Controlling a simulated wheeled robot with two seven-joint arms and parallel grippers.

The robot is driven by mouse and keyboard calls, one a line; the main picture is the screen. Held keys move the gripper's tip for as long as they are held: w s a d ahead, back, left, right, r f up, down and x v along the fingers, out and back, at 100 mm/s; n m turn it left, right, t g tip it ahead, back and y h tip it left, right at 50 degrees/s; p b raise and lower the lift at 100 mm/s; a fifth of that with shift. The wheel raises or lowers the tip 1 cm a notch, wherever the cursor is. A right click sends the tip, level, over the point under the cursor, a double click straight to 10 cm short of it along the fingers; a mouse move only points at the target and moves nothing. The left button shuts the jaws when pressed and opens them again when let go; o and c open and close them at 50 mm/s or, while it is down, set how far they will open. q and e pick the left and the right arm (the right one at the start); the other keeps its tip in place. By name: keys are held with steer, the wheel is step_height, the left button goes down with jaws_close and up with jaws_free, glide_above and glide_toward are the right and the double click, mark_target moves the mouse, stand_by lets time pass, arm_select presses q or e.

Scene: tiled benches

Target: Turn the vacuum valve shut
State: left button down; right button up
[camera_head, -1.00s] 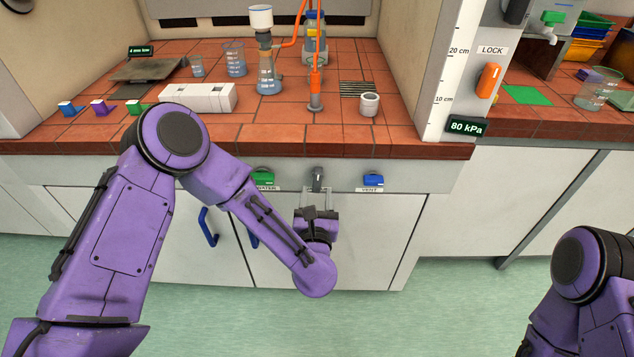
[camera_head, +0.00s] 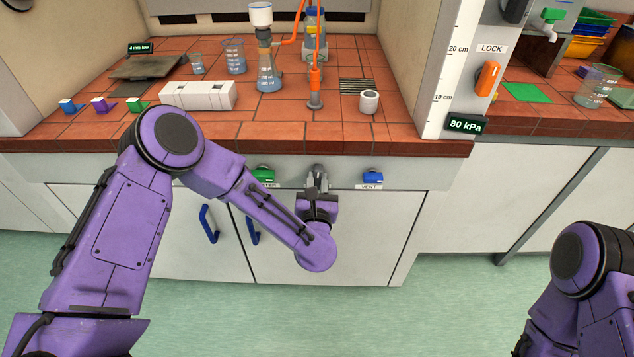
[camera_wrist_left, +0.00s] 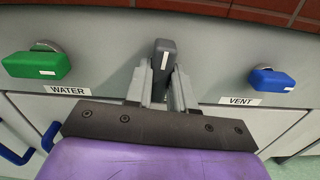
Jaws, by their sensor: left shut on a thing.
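The vacuum valve's grey handle (camera_wrist_left: 165,60) stands upright on the bench front, between the green WATER handle (camera_wrist_left: 37,65) and the blue VENT handle (camera_wrist_left: 272,81). A white mark shows on its face. My left gripper (camera_head: 317,178) is at this middle valve. In the left wrist view its two fingers (camera_wrist_left: 160,86) sit on either side of the grey handle and are shut on it. The handle's own label is hidden behind the gripper. My right arm (camera_head: 582,265) shows at the lower right; its gripper is not in view.
A readout (camera_head: 466,124) on the post shows 80 kPa. An orange LOCK handle (camera_head: 488,78) is above it. A flask (camera_head: 267,75) with a funnel, beakers and a white box (camera_head: 197,95) stand on the tiled bench (camera_head: 300,130). Blue door handles (camera_head: 208,224) stick out below.

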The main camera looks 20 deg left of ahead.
arm_select(q)
steer(key=m, duration=0.3)
steer(key=shift+m+b, duration=0.4)
steer(key=m, duration=0.3)
steer(key=shift+m, duration=0.3)
steer(key=m, duration=0.4)
steer(key=shift+m, duration=2.6)
steer(key=c, duration=1)
jaws_free()
steer(key=shift+o, duration=0.2)
steer(key=b+v, duration=0.1)
steer(key=v, duration=0.9)
steer(key=shift+s, duration=0.25)
